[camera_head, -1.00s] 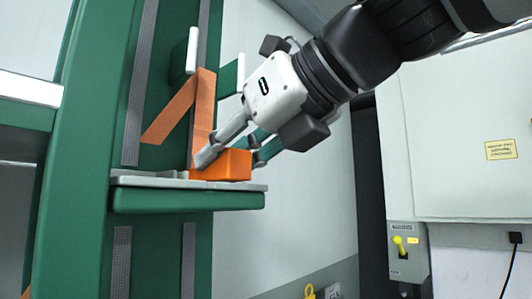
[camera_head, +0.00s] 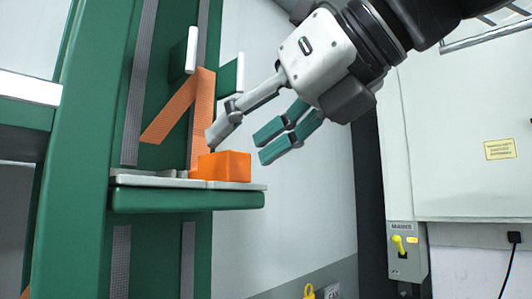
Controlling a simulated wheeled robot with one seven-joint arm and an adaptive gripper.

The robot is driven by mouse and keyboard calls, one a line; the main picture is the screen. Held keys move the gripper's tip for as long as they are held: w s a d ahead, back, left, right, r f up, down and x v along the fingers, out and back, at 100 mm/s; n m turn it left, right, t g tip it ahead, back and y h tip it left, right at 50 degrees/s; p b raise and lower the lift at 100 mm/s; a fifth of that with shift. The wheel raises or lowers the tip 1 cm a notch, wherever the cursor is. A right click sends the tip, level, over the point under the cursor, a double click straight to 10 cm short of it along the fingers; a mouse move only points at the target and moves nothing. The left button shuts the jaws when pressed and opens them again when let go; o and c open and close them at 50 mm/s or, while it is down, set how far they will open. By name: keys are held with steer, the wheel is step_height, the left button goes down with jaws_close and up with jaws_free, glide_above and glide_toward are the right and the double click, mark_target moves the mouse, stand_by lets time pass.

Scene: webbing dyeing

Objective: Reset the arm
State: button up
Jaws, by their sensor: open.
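My gripper (camera_head: 240,143) is open and empty in the head view. Its fingers point down and to the left, just above and to the right of an orange block (camera_head: 226,166). The block rests on a grey-topped green shelf (camera_head: 187,200). One fingertip overlaps the orange webbing strip behind it in the picture; I cannot tell whether it touches. My arm comes in from the upper right.
Orange webbing (camera_head: 174,109) runs on the green machine frame (camera_head: 85,200) at left. White-faced pads (camera_head: 192,50) stick out above the shelf. A white cabinet (camera_head: 450,130) and a switch box with a yellow lever (camera_head: 399,244) stand at right.

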steer(key=v, duration=0.7)
steer(key=w+d+f+n+h, duration=0.1)
steer(key=d+f+n+h, duration=0.2)
steer(key=f, duration=0.4)
steer(key=w+d+f+n+g+h, duration=0.1)
steer(key=d+f+n, duration=0.1)
steer(key=f+n, duration=0.3)
steer(key=w+d+f+n+h, duration=0.1)
steer(key=w+d+f+n, duration=0.15)
steer(key=f, duration=0.55)
steer(key=s+d+f+n+h, duration=0.1)
steer(key=s+d+f+n, duration=0.1)
steer(key=f+n, duration=0.3)
steer(key=s+d+f+n+g+h, duration=0.1)
steer(key=d+f+n, duration=0.3)
steer(key=f, duration=0.4)
steer(key=s+d+f+n+g+h, duration=0.1)
steer(key=s+d+f+n+h, duration=0.1)
steer(key=f+n, duration=0.4)
steer(key=shift+s+d+f+n+h, duration=0.35)
steer(key=shift+d+n+h, duration=0.1)
steer(key=shift+d+h, duration=0.1)
